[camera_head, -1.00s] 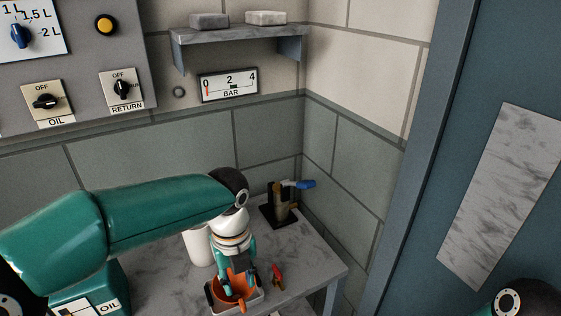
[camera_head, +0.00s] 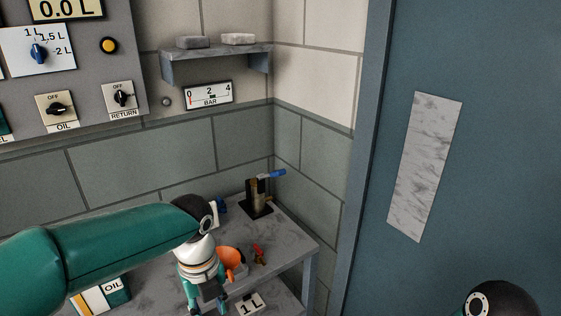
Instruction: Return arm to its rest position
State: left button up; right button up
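My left arm comes in from the left, its green forearm reaching over the grey marbled table. My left gripper (camera_head: 208,303) hangs downward at the front of the table, its fingers apart with nothing seen between them. An orange funnel-like cup (camera_head: 232,260) stands just to the right of and behind the wrist, partly hidden by it, and apart from the fingers. Of my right arm only a dark rounded joint shows at the bottom right corner; my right gripper is out of view.
The marbled table (camera_head: 285,240) also holds a small red-handled item (camera_head: 258,254) and a dark stand with a blue lever (camera_head: 258,197).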

pick_arm(q)
jog(key=s+a+f+n+g+h+p, duration=0.1)
jog(key=s+a+f+n+g, duration=0.2)
jog(key=f, duration=0.6)
jog(key=s+a+f+n+g+p, duration=0.1)
jog(key=s+f+g, duration=0.1)
jog(key=s+f, duration=0.45)
jog(key=s+d+f+n+t+h, duration=0.1)
jog(key=s+d+f+n+h, duration=0.15)
jog(key=s+f+n, duration=0.4)
jog(key=s+d+f+n+t+h, duration=0.1)
jog(key=s+d+f+n, duration=0.25)
jog(key=f+n, duration=0.55)
jog(key=w+n+t, duration=0.1)
jog(key=n, duration=0.3)
jog(key=w+n+t, duration=0.1)
jog(key=n, duration=0.3)
jog(key=w+r+n+t, duration=0.1)
jog(key=w+n, duration=0.1)
jog(key=n, duration=0.2)
jog(key=shift+w+a+t+y+p, duration=0.1)
jog(key=shift+a+t+y+p, duration=0.2)
jog(key=shift+a+p, duration=0.1)
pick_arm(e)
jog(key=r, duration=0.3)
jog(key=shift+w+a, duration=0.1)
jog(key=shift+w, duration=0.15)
